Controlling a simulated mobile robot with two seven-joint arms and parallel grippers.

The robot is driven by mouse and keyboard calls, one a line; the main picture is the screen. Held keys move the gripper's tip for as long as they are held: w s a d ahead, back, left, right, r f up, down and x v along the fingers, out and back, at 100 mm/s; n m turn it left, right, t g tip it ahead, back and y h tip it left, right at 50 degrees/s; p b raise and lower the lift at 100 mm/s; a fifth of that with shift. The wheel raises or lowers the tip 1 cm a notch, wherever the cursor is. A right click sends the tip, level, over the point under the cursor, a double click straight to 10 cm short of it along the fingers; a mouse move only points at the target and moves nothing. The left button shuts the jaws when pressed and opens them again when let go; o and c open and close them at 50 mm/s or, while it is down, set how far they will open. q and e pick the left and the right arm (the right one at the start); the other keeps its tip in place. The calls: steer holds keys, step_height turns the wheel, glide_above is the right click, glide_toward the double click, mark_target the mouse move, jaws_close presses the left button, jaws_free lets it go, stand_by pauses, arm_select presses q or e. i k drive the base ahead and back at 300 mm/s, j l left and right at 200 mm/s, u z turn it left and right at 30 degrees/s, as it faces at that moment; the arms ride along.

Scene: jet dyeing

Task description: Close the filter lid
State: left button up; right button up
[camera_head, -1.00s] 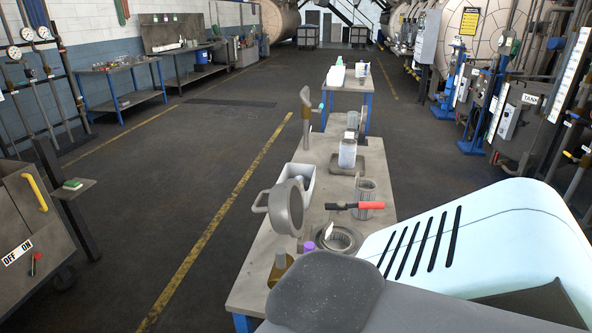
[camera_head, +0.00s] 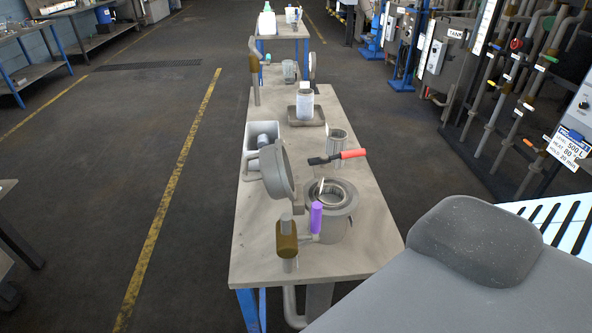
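The filter lid (camera_head: 275,170) is a thick grey round disc with a loop handle on its left side. It stands open, tilted up on edge, at the left of the filter housing (camera_head: 344,218). The housing is a grey round pot with an open top at the near end of the bench, and a metal ring shows inside its mouth. A purple handle (camera_head: 316,217) stands at the housing's front left. Neither of my grippers is in view; only a grey and white part of my own body fills the lower right.
The bench (camera_head: 262,258) also holds a brass-coloured valve (camera_head: 287,240), a white bin (camera_head: 262,133), a mesh basket (camera_head: 337,143), a red-handled tool (camera_head: 341,156) and a bottle on a tray (camera_head: 305,103). Floor is clear left of the bench.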

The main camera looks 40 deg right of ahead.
mark_target(276, 174)
steer(key=i+j+z, duration=0.15)
steer(key=z, duration=0.25)
steer(key=i+j+z, duration=0.1)
steer(key=z, duration=0.25)
steer(key=j+z, duration=0.25)
steer(key=z, duration=0.15)
steer(key=i+j+z, duration=0.15)
steer(key=j+z, duration=0.15)
steer(key=i+j+z, duration=0.1)
steer(key=j+z, duration=0.55)
steer(key=i+j, duration=0.05)
